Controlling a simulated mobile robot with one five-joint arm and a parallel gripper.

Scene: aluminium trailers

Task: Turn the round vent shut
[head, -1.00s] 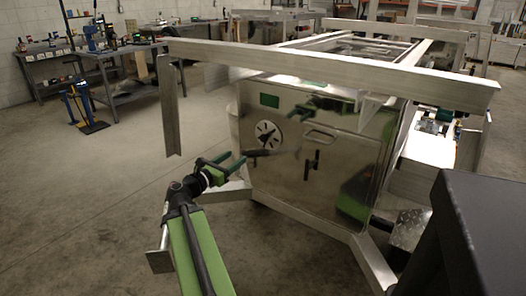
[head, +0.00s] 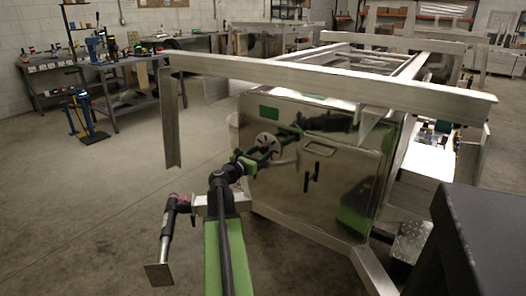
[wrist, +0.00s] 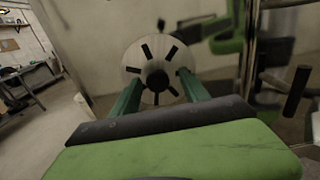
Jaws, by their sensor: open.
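The round vent (head: 264,140) is a pale disc on the front of the shiny metal cabinet. In the wrist view the vent (wrist: 135,57) faces me, with several dark slots open around a dark centre knob (wrist: 157,79). My gripper (head: 268,152) is at the vent in the head view and partly covers it. In the wrist view my gripper (wrist: 160,73) is open, its two green fingers on the left and right of the knob. I cannot tell whether the fingertips touch the disc.
The cabinet (head: 340,185) has a handle (head: 319,149) and a dark latch right of the vent. A metal frame beam (head: 330,82) passes above, with a post (head: 172,125) hanging at left. Workbenches stand back left.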

